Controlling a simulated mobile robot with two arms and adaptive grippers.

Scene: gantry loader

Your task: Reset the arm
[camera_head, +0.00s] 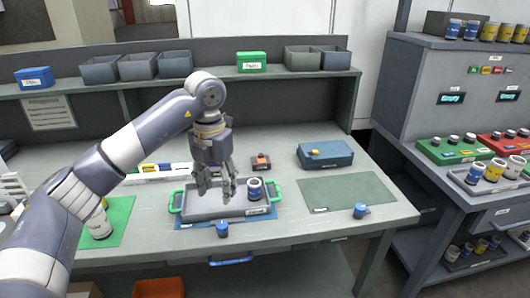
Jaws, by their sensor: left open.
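My left arm (125,147) reaches in from the left over the workbench. My left gripper (216,188) points down with its fingers apart, above the left and middle part of a grey tray with green handles (205,213). Nothing shows between the fingers. My right gripper is not in view.
A blue case (325,154) lies behind the mat. Bins (138,67) line the shelf. A machine (450,90) with loaded trays stands at right.

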